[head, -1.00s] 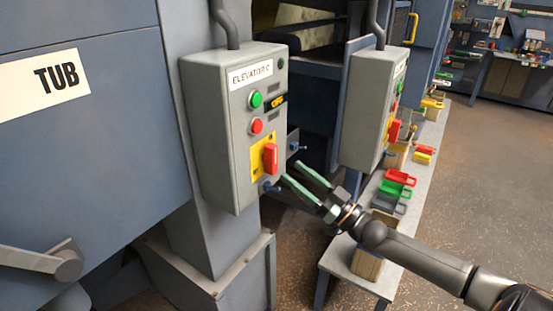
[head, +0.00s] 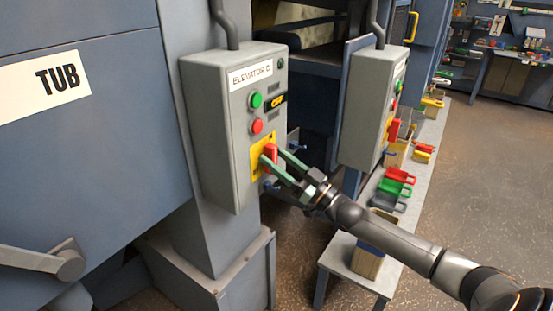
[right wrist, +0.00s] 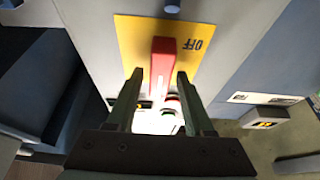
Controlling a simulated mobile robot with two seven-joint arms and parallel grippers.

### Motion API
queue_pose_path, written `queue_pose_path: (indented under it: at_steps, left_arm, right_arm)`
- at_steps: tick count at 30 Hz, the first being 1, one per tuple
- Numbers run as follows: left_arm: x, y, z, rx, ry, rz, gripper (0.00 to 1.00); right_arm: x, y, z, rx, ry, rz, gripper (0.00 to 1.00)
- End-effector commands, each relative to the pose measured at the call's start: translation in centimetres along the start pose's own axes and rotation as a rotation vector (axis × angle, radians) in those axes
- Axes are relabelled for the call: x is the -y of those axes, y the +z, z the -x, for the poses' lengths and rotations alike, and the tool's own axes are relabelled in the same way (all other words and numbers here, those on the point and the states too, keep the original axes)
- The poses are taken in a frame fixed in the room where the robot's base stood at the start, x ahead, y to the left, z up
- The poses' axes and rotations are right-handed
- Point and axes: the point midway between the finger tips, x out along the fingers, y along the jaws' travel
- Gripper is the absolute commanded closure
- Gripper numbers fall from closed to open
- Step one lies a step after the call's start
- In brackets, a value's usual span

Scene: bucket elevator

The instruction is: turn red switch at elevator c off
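The grey box labelled ELEVATOR C (head: 225,130) carries a green button, a red button and a yellow plate. The red switch (head: 271,150) is a handle on that plate, partly hidden by my fingers. My right gripper (head: 273,156) reaches in from the lower right, with one green finger on each side of the handle. In the right wrist view, the red handle (right wrist: 162,68) stands between the fingertips (right wrist: 160,75), with narrow gaps visible. The fingers are open. The word OFF shows on the yellow plate (right wrist: 198,35) beside the handle. My left gripper is not in view.
A similar second box (head: 368,110) stands just right, close to my right arm. A bench (head: 345,262) below it holds coloured bins (head: 400,174). A blue panel marked TUB (head: 100,140) fills the left. The floor at right is clear.

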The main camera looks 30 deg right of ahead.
Motion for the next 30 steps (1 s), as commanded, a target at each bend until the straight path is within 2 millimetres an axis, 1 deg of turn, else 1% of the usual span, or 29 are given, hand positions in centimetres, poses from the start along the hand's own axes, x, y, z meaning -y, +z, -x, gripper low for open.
queue_pose_path:
  at_steps: [1,2,13,24,30]
  left_arm:
    - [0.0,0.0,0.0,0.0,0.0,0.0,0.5]
    - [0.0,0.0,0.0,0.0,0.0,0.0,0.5]
    - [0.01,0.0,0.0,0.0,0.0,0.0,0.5]
    - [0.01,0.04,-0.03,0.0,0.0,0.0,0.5]
    - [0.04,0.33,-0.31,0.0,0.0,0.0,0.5]
  right_arm:
    - [0.0,0.0,0.01,0.0,0.0,0.0,0.55]
    - [0.0,0.0,0.02,0.0,0.0,0.0,0.58]
    - [0.01,-0.01,0.03,0.0,0.0,0.0,1.0]
    - [0.01,0.01,0.04,0.0,-0.002,0.004,1.0]
    - [0.01,0.05,0.05,-0.001,-0.021,0.049,1.0]
